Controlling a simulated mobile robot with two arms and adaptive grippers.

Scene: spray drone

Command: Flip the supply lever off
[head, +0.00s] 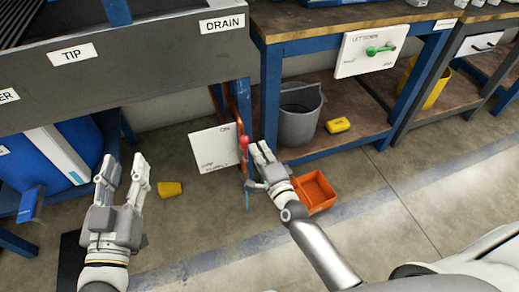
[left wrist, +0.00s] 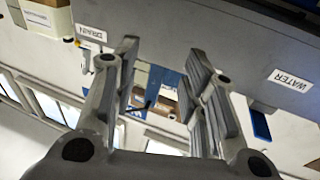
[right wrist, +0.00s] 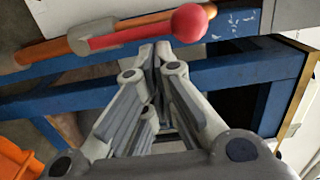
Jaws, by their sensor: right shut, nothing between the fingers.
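The supply lever's red ball knob (head: 244,141) shows beside a white panel (head: 207,150) marked "ON" and "SUPPLY", by the blue bench leg. In the right wrist view, the red knob (right wrist: 190,22) ends a red rod that runs left along an orange pipe. My right gripper (head: 262,148) is shut and empty. Its fingertips (right wrist: 155,48) are close to the lever, just right of the knob in the head view; I cannot tell whether they touch it. My left gripper (head: 126,170) is open and empty, to the left over the floor, away from the lever.
An orange bin (head: 316,190) is on the floor beside my right gripper. A grey bucket (head: 299,118) and yellow block (head: 338,125) sit on the low shelf. Another yellow block (head: 170,189) lies on the floor. The "DRAIN" trough (head: 150,62) overhangs at upper left.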

